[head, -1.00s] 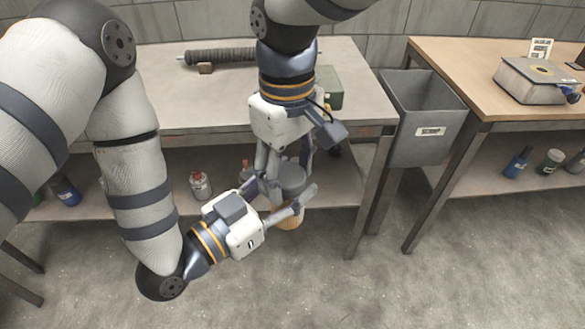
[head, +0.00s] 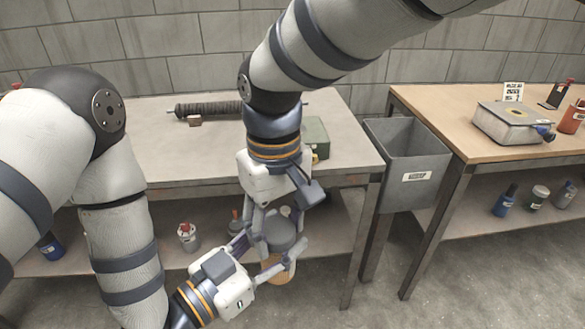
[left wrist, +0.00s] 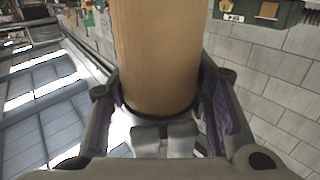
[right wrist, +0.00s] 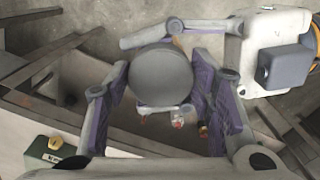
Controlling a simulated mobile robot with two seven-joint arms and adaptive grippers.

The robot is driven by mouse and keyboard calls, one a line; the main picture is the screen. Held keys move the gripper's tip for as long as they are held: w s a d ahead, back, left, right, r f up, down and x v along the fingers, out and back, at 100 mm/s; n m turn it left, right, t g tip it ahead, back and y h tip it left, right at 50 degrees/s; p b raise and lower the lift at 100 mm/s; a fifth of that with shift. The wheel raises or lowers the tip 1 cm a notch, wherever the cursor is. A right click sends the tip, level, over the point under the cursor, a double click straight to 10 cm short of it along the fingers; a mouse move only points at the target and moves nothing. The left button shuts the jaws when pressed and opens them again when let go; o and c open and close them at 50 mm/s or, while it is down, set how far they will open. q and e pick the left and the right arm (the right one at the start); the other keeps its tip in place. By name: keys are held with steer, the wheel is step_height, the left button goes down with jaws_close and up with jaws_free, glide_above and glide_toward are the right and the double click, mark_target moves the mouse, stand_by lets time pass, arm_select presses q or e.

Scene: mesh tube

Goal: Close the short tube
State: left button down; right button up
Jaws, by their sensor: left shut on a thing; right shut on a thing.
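The short tube, plain tan cardboard (left wrist: 160,55), stands between the fingers of my left gripper (left wrist: 160,112) in the left wrist view; those fingers are shut on it. In the head view only a low tan part of it (head: 285,274) shows. A round grey cap (right wrist: 160,77) sits between the fingers of my right gripper (right wrist: 158,92), which is shut on it. In the head view the grey cap (head: 281,233) is directly above the tan part, with my right gripper above my left one. Whether the cap is seated on the tube is hidden.
A grey workbench (head: 185,150) stands behind, with a dark ridged roll (head: 208,109) and a green box (head: 315,135) on top. A grey labelled bin (head: 405,165) hangs between it and a wooden bench (head: 440,100). Several bottles stand on the lower shelves. Floor at right is clear.

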steer(key=shift+w+d+r, duration=0.1)
steer(key=shift+w+r, duration=0.1)
steer(key=shift+w, duration=0.3)
steer(key=o, duration=1.3)
steer(key=shift+s, duration=0.15)
step_height(320, 180, up, 4)
steer(key=shift+s+r, duration=0.15)
steer(key=shift+c, duration=0.3)
